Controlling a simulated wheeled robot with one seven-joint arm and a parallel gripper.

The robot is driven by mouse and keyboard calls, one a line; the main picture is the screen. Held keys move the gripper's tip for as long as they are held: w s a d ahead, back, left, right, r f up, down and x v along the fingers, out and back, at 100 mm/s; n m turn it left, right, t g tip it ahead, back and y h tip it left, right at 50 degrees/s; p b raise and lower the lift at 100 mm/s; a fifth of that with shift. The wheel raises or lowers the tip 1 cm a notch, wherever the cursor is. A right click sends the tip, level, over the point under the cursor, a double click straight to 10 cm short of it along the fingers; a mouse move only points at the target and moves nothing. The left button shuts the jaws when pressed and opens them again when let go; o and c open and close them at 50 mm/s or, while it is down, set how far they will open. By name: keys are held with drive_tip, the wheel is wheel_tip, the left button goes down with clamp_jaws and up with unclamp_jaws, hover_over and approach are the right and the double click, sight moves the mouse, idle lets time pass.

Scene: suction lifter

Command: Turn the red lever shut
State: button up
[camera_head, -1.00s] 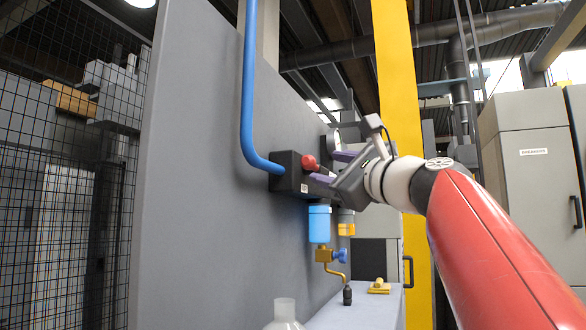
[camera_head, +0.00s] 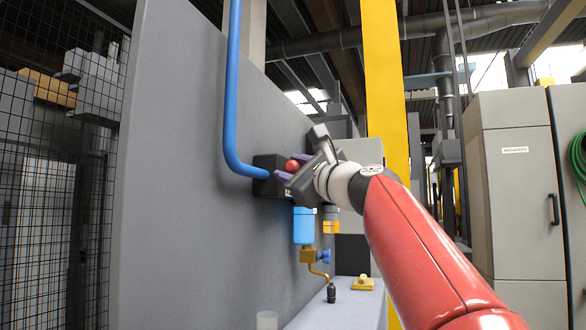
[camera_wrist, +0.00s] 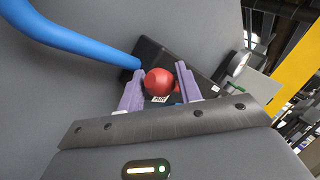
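The red lever shows as a round red knob (camera_head: 292,166) on the front of a black valve block (camera_head: 266,187) on the grey panel. In the wrist view the red knob (camera_wrist: 159,82) sits between the two purple fingers of my gripper (camera_wrist: 159,80). The fingers stand apart on either side of it, with a small gap visible on each side. A second bit of red shows just right of the knob, mostly hidden by the finger. In the head view my gripper (camera_head: 290,170) is at the block, and its body hides part of it.
A blue pipe (camera_head: 234,90) runs down the panel into the block's left side. Below hang a blue filter bowl (camera_head: 304,226) and a brass valve with a blue knob (camera_head: 325,256). A round gauge (camera_wrist: 238,63) is right of the block. A ledge (camera_head: 335,306) lies below.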

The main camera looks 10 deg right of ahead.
clamp_jaws()
drive_tip(key=shift+r+m+g+p, duration=0.3)
drive_tip(key=shift+r+m+p, duration=0.3)
drive_tip(key=shift+p, duration=0.35)
drive_tip(key=shift+w+r+m+g+h, duration=0.2)
drive_tip(key=shift+r+m+g+h, duration=0.45)
drive_tip(key=shift+m, duration=0.55)
drive_tip(key=shift+d+r+m, duration=0.15)
drive_tip(key=shift+m, duration=0.25)
drive_tip(key=shift+w+g+h, duration=0.1)
drive_tip(key=shift+g+h, duration=0.15)
drive_tip(key=shift+o, duration=1.7)
unclamp_jaws()
